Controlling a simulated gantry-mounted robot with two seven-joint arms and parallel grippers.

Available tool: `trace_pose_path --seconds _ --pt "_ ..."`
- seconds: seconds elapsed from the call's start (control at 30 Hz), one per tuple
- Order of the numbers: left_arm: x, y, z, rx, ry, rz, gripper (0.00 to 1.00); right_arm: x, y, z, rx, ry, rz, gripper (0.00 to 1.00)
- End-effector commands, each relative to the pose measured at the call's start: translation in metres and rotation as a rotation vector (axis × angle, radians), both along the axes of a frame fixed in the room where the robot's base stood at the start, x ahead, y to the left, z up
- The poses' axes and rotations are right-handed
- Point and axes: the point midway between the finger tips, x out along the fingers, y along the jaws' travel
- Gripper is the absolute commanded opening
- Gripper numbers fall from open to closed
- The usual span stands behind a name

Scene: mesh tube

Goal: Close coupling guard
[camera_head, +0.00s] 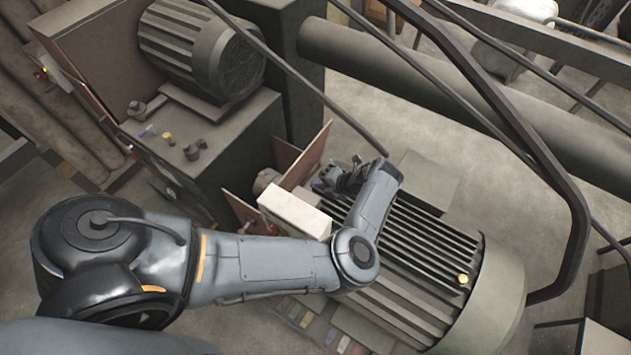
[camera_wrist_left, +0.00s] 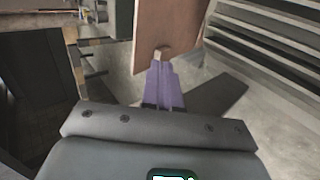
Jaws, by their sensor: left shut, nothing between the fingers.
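The coupling guard appears as thin brown panels in the head view, between the motor and the block. One upright panel (camera_head: 308,157) leans outward at the right and another panel (camera_head: 240,208) stands at the lower left. A rounded coupling part (camera_head: 265,181) shows between them. My left gripper (camera_head: 322,184) is near the right panel, above the motor's left end. In the left wrist view the shut fingers (camera_wrist_left: 161,62) overlap the lower edge of a brown panel (camera_wrist_left: 168,28); I cannot tell whether they touch it. My right gripper is not in view.
A large finned motor (camera_head: 420,250) lies under and right of my left arm. A smaller motor (camera_head: 200,45) sits on a block at the upper left. A thick pipe (camera_head: 430,85) and dark rails (camera_head: 530,140) cross the upper right. A white box (camera_head: 294,212) is beside my forearm.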

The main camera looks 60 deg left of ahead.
Motion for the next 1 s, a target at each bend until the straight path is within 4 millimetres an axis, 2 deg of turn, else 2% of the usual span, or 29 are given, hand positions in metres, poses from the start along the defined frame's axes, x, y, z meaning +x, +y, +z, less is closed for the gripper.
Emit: trace_pose_path --seconds 0.03,0.23,0.37,0.5,0.57,0.7,1.0 --pt "-0.003 0.005 -0.011 0.001 0.0 0.001 0.0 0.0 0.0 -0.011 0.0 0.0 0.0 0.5" --pt "-0.013 0.026 -0.032 0.002 -0.001 0.001 0.0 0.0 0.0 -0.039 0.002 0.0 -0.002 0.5" --pt "-0.021 0.044 -0.045 0.002 0.002 -0.001 0.0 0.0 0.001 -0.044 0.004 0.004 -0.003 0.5" --pt "-0.029 0.061 -0.059 0.001 0.002 -0.001 0.0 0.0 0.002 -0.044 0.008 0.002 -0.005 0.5" --pt "-0.032 0.07 -0.048 0.003 0.001 -0.001 0.0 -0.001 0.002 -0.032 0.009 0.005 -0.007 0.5" --pt "-0.039 0.083 -0.048 0.001 0.001 -0.002 0.0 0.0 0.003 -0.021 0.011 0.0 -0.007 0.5" --pt "-0.044 0.095 -0.049 0.0 0.0 -0.003 0.0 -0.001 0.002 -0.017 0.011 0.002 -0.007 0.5"
